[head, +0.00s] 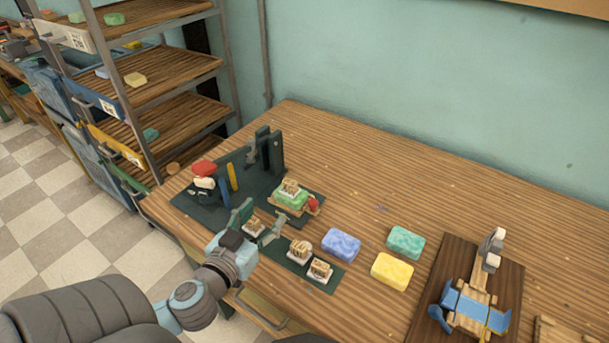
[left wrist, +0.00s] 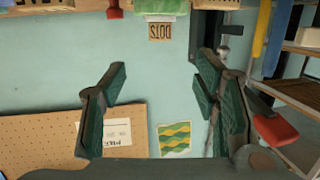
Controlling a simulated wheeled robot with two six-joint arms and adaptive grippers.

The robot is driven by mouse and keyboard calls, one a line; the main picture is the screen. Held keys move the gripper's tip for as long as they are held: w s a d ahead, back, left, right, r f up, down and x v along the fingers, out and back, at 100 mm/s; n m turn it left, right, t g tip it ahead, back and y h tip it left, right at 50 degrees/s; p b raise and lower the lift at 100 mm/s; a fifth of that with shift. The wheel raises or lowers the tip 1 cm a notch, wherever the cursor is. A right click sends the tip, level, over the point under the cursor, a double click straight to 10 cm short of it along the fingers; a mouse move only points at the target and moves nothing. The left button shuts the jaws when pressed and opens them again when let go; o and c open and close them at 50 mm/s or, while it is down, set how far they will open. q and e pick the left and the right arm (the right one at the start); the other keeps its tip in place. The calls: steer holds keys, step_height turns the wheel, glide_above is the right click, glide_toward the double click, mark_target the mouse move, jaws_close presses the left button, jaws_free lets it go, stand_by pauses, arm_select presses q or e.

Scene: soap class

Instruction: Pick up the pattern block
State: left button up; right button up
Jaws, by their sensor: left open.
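Several small tan pattern blocks on white bases stand on a dark mat near the table's front edge: a left one (head: 254,228), a middle one (head: 300,250) and a right one (head: 320,270).
A dark fixture (head: 268,152) with a red-topped part (head: 203,168) stands behind the blocks. Blue (head: 341,245), teal (head: 406,242) and yellow (head: 392,270) soaps lie to the right, beside a wooden board (head: 455,260) with a blue device. A shelf rack (head: 165,75) stands left.

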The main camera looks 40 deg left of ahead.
mark_target(288, 185)
arm_select(q)
steer(key=x, duration=0.3)
steer(key=shift+d+r, duration=0.1)
steer(key=shift+d, duration=0.1)
steer(key=x, duration=0.4)
steer(key=shift+w+a+r, duration=0.1)
steer(key=shift+w+a, duration=0.25)
steer(key=shift+w, duration=0.05)
steer(key=x, duration=0.4)
steer(key=b+x, duration=0.1)
steer(key=x, duration=0.1)
steer(key=shift+d+f, duration=0.2)
steer(key=shift+f, duration=0.2)
steer(key=shift+w+a, duration=0.1)
steer(key=shift+w, duration=0.25)
steer(key=shift+s, duration=0.1)
steer(key=c, duration=1.2)
arm_select(e)
steer(key=shift+d+f, duration=0.1)
steer(key=shift+f, duration=0.3)
